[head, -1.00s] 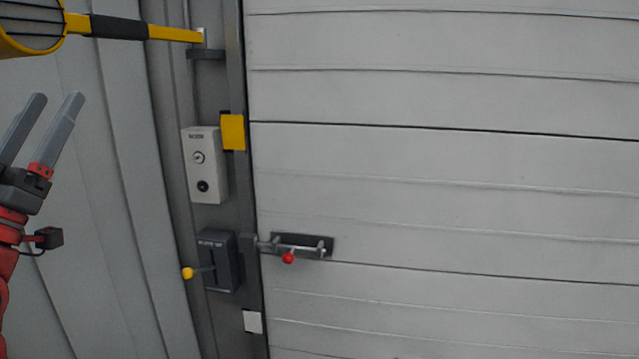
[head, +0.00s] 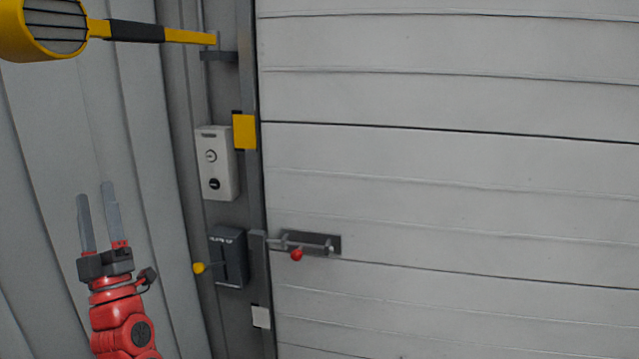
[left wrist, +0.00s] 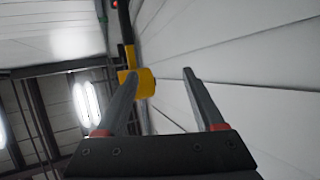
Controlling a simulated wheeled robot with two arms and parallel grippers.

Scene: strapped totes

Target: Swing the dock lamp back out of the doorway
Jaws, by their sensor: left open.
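The dock lamp (head: 52,27) is at the top left of the head view, with a yellow head and a grey slatted face. Its yellow arm with a black sleeve (head: 137,31) runs right to a bracket (head: 218,55) on the door frame. In the left wrist view the yellow lamp (left wrist: 146,82) shows beyond and between my fingers, with its dark arm going up. My left gripper (head: 97,190) is open and empty, pointing up, below the lamp and apart from it. My right gripper is not in view.
A white two-button box (head: 217,162), a yellow block (head: 244,132) and a dark switch box with a yellow-knobbed lever (head: 229,257) are on the door frame. A bolt with a red knob (head: 297,254) is on the pale panelled door (head: 450,180).

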